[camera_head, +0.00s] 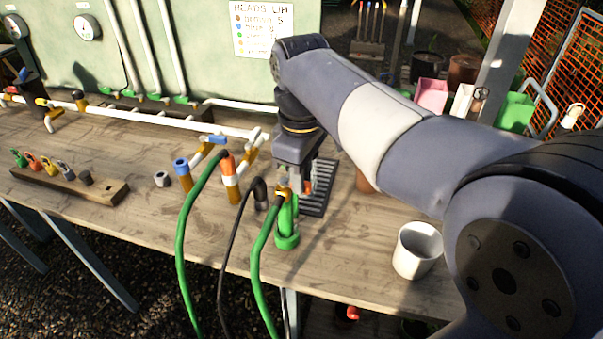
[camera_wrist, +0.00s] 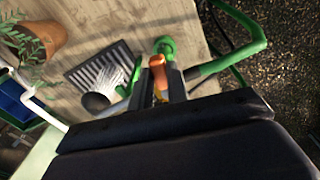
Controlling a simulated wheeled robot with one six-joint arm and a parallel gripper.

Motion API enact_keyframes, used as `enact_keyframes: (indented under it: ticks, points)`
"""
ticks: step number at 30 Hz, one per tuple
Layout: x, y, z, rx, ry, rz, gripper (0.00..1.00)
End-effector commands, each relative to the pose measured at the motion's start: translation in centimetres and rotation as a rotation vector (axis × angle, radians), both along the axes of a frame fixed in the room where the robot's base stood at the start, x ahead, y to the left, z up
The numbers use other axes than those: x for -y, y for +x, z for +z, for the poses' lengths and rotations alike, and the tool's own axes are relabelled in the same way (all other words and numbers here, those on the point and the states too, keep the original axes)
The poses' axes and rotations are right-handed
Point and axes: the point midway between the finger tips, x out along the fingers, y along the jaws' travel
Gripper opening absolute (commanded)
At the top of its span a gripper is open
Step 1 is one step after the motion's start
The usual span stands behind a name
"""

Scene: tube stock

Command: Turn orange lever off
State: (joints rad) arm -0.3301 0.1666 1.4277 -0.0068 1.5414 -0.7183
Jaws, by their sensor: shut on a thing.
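My gripper (camera_head: 297,182) reaches down over the wooden bench beside a green standing fitting (camera_head: 286,235). In the wrist view, the two dark fingers of my gripper (camera_wrist: 159,88) are shut on an orange lever (camera_wrist: 158,66). The green fitting (camera_wrist: 165,46) shows just beyond the fingertips, with a green hose (camera_wrist: 222,63) to the right. In the head view, a small orange part (camera_head: 308,187) shows by the fingers; the rest is hidden behind my gripper. The lever's exact angle is hard to tell.
A dark slotted grate (camera_head: 322,182) lies behind the gripper. A white cup (camera_head: 417,250) stands to the right. An orange-topped fitting (camera_head: 229,170) and a blue-handled one (camera_head: 181,168) stand left. A wooden rack (camera_head: 70,188) lies far left. Hoses hang over the front edge.

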Motion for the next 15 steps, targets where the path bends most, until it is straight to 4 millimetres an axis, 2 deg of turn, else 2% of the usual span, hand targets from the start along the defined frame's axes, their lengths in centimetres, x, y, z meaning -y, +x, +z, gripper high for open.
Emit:
enact_keyframes:
  ticks: [8, 15]
  points:
    - [-0.23, -0.34, 0.26, -0.002, 0.001, -0.107, 0.00]
    - [-0.73, -0.90, 0.34, -0.003, 0.003, -0.305, 0.00]
